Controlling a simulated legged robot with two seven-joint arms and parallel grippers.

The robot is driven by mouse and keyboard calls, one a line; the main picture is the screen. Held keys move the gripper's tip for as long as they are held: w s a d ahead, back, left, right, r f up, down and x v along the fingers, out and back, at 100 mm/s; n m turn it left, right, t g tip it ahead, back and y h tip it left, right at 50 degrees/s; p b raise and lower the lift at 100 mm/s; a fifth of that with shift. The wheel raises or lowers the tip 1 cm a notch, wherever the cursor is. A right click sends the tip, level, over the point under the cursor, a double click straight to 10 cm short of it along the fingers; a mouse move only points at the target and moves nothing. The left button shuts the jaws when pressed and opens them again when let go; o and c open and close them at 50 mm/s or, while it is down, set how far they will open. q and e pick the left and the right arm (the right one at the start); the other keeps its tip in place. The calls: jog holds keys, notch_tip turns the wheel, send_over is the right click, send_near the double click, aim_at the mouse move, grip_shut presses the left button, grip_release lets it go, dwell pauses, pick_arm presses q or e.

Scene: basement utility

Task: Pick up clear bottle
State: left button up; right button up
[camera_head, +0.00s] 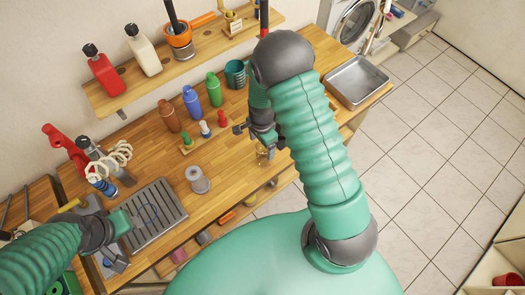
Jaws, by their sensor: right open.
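A small clear, amber-tinted object (262,154), perhaps the clear bottle, shows on the wooden counter (225,160) just below my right gripper. It is too small and too covered for me to be sure. My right gripper (260,137) is open, its fingers pointing down near that object. My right forearm hides the counter behind and to the right of it. I cannot tell whether the fingers touch the object. My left gripper (124,240) is over the drain rack at the lower left, its fingers apart with nothing seen between them.
Brown (169,115), blue (192,102) and green (214,89) bottles stand along the back. A small stand (203,137) holds coloured pegs. A grey spool (197,179) stands left of my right gripper. A shelf (205,50) overhangs the back.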

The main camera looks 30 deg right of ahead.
jog(key=shift+a+f, duration=0.2)
jog(key=shift+f, duration=0.8)
jog(key=shift+w+d+f, duration=0.15)
jog(key=shift+f, duration=0.05)
jog(key=shift+d+f, duration=0.15)
jog(key=shift+d, duration=0.45)
jog(key=shift+c, duration=0.5)
jog(key=shift+d, duration=0.35)
jog(key=c, duration=0.5)
jog(key=shift+c, duration=1.2)
jog(key=shift+a, duration=0.25)
jog(key=shift+c, duration=1.3)
jog(key=shift+a, duration=0.6)
grip_shut()
pick_arm(q)
jog(key=shift+w+a+r, duration=0.15)
jog(key=shift+a+r, duration=0.05)
jog(key=shift+r, duration=0.2)
pick_arm(e)
jog(key=shift+d, duration=0.1)
